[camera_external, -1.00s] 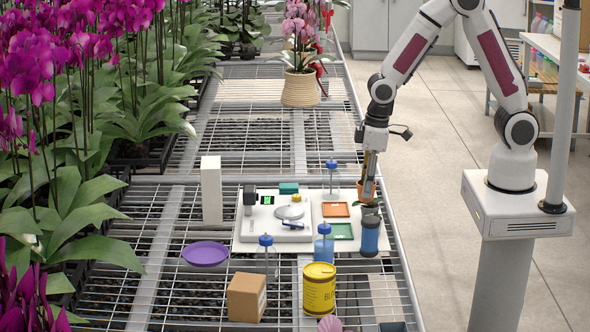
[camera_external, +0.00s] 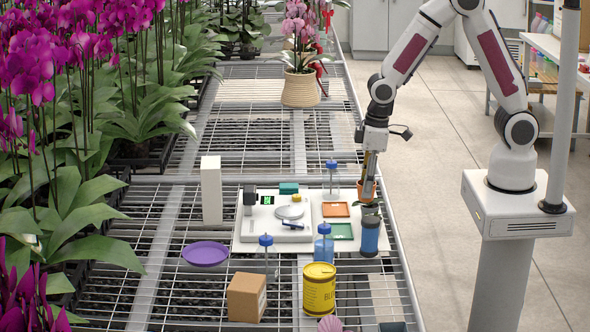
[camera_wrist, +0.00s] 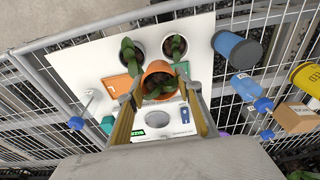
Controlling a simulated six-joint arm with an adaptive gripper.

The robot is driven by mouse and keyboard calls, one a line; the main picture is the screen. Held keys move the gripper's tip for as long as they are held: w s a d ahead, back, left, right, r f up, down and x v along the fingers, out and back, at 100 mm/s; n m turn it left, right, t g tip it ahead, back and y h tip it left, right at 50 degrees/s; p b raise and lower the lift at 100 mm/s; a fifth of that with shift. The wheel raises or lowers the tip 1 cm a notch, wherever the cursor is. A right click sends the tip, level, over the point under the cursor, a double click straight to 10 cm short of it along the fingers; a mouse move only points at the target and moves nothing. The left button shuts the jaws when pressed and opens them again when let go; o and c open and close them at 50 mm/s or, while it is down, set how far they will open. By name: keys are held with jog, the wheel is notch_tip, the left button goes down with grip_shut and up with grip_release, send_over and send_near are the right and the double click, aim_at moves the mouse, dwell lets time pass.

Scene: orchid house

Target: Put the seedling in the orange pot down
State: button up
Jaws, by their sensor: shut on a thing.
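The orange pot (camera_wrist: 160,68) with a small green seedling (camera_wrist: 157,84) is held between the two fingers of my gripper (camera_wrist: 160,92). In the external view, my gripper (camera_external: 369,172) points down at the right side of the white board, with the orange pot (camera_external: 366,190) at its fingertips. The pot looks upright there and appears to be above the board; the exact gap below it cannot be told. In the wrist view, two pale pots with green seedlings, one left (camera_wrist: 130,50) and one right (camera_wrist: 174,45), stand beyond the held pot.
A blue-capped bottle (camera_external: 331,182) stands left of the pot. A yellow tin (camera_external: 319,290) and cardboard box (camera_external: 247,297) are nearer the camera.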

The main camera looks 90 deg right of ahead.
jog(key=shift+w, duration=0.15)
jog(key=shift+w+a, duration=0.35)
jog(key=shift+w, duration=0.2)
jog(key=w+a+r+n, duration=0.1)
jog(key=w+a+n, duration=0.5)
jog(key=w+a, duration=1.2)
jog(key=shift+w+a+r+n+y, duration=0.2)
jog(key=shift+w+a+n+y, duration=0.15)
jog(key=shift+a, duration=2.05)
jog(key=shift+f, duration=3.1)
